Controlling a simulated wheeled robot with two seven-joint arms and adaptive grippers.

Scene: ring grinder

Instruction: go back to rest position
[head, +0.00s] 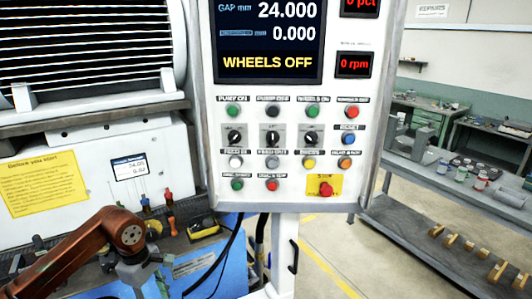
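My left arm comes in from the lower left, copper-coloured, with a dark round joint. At its end the grey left gripper (143,274) is small and partly cut off by the bottom edge, so I cannot tell whether its fingers are open or shut. It is over the blue surface (232,262), below and left of the control panel (293,190), and looks apart from the panel. My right gripper is not in view. The panel's screen (268,40) reads "WHEELS OFF", gap 24.000 and 0.000. The lower red display (354,65) reads 0 rpm.
The panel carries several coloured buttons, knobs and a red stop button (326,188) on yellow. Tools (160,198) and a yellow notice (42,183) are at the left. A grey bench (425,215) holds bottles and wooden pieces at the right. Floor shows between panel and bench.

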